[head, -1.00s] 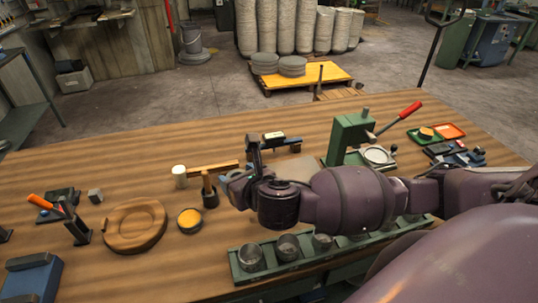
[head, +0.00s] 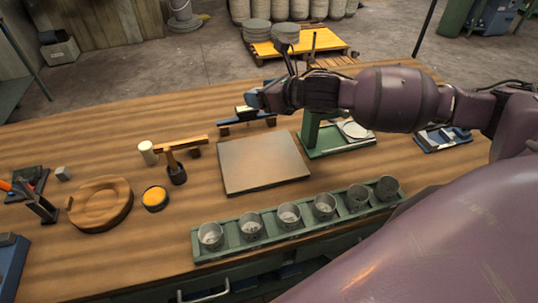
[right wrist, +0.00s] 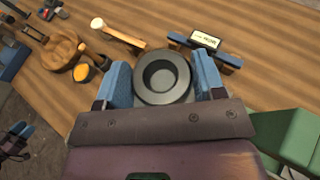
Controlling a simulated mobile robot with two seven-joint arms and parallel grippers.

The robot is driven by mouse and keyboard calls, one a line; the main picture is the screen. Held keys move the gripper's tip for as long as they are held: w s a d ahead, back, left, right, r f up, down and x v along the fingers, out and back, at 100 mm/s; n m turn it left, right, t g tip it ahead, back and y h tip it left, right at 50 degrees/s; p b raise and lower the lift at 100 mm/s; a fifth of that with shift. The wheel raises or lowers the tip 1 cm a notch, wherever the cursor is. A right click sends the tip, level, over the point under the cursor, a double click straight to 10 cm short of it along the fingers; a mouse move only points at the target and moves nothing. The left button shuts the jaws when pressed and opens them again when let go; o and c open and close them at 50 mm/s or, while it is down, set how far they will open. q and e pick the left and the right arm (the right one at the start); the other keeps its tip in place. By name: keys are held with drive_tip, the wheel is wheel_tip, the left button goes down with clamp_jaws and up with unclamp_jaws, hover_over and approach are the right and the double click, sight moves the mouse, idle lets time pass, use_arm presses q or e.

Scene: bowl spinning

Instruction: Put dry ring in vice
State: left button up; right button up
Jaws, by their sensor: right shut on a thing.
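My right gripper (head: 263,98) hangs over the back of the table, by the low dark stand with a pale label (head: 243,112). In the right wrist view its blue-padded fingers (right wrist: 163,76) are shut on a dark grey round ring (right wrist: 163,72) with a recessed middle. The ring is hard to make out in the head view. The labelled stand (right wrist: 205,42) lies just beyond the ring in the wrist view. A blue block-like thing (head: 10,265) is cut off at the left edge; I cannot tell whether it is the vice.
A flat tan board (head: 262,163) lies bare mid-table. A green rack (head: 222,250) with several metal cups runs along the front. A green press (head: 312,130) stands right of the board. A wooden round form (head: 100,203), yellow-topped tin (head: 155,198) and mallet (head: 175,170) are left.

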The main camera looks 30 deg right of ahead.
sight(262, 158)
drive_tip(key=shift+a+f, duration=0.15)
drive_tip(key=shift+a, duration=0.1)
wheel_tip(262, 158, down, 19)
drive_tip(key=shift+f+b, duration=0.2)
drive_tip(key=shift+b, duration=0.2)
drive_tip(key=shift+f, duration=0.15)
drive_tip(key=o, duration=1.1)
